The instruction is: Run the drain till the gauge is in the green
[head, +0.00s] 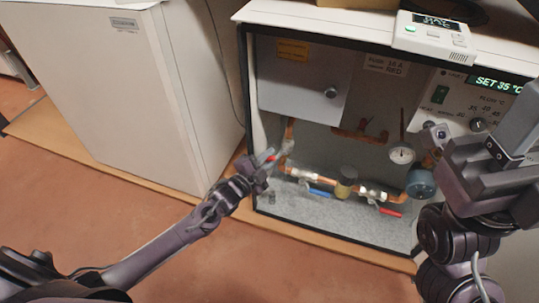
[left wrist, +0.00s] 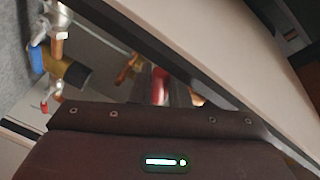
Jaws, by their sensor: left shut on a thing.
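The round white gauge (head: 401,153) sits on the pipework inside the open heat pump cabinet; its needle and colours are too small to read. My left gripper (head: 276,157) is at the cabinet's left front edge, shut on a small red handle (head: 270,157), which I take to be the drain's. In the left wrist view the red handle (left wrist: 160,86) shows between the fingers, partly hidden, with copper pipe beside it. My right gripper (head: 492,158) is in front of the cabinet's right side; its jaw gap cannot be made out.
A blue-lever valve (head: 308,183) and a red-lever valve (head: 379,194) sit low on the pipe, with a brass part (head: 346,182) between them. A blue round pump (head: 420,184) is at right. A white unit (head: 115,80) stands left. The floor in front is clear.

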